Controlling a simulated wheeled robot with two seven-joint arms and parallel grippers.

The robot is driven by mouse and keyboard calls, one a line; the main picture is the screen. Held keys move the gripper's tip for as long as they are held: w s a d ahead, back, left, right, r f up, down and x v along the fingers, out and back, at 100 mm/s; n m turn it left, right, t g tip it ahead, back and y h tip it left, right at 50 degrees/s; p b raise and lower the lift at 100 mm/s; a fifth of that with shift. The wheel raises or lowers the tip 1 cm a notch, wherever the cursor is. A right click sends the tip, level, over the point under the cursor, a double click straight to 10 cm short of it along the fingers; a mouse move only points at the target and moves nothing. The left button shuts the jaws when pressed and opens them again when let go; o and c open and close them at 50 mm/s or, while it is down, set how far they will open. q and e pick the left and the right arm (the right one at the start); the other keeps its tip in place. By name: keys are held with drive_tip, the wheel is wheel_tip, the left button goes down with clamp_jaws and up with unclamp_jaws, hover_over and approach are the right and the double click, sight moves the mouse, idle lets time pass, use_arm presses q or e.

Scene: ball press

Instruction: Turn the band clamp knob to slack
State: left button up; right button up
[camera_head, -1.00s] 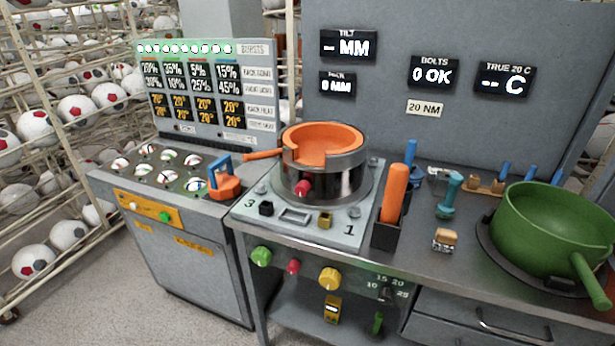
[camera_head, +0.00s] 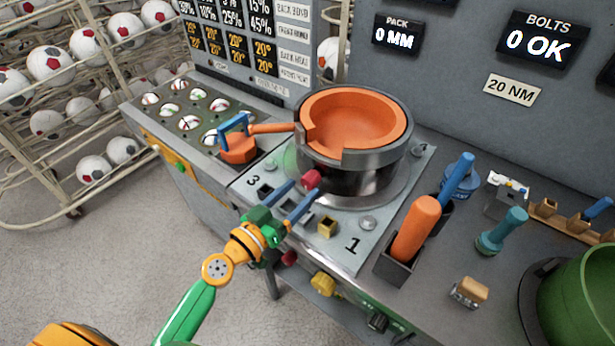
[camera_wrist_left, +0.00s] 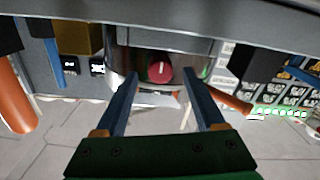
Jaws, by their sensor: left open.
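The red band clamp knob (camera_head: 311,180) sits on the front of the steel band (camera_head: 345,178) around the orange pan (camera_head: 352,122). In the left wrist view the knob (camera_wrist_left: 160,69) is a round red disc with a pale mark. My left gripper (camera_head: 305,188) is open, its two blue fingers pointing at the knob. In the left wrist view the fingertips (camera_wrist_left: 160,75) lie to either side of the knob, with gaps. I cannot tell whether they reach around it. Nothing is held. My right gripper is out of view.
An orange-handled tool (camera_head: 415,228) stands in a dark holder to the right. A small brass block (camera_head: 327,227) is on the press plate. A green pot (camera_head: 580,295) is far right.

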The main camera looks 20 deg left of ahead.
use_arm(q)
drive_tip(key=shift+w+d+r, duration=0.15)
drive_tip(key=shift+w+d, duration=0.05)
drive_tip(key=shift+w, duration=0.4)
drive_tip(key=shift+w+d+f, duration=0.2)
drive_tip(key=shift+w+f, duration=0.05)
drive_tip(key=shift+w, duration=0.15)
clamp_jaws()
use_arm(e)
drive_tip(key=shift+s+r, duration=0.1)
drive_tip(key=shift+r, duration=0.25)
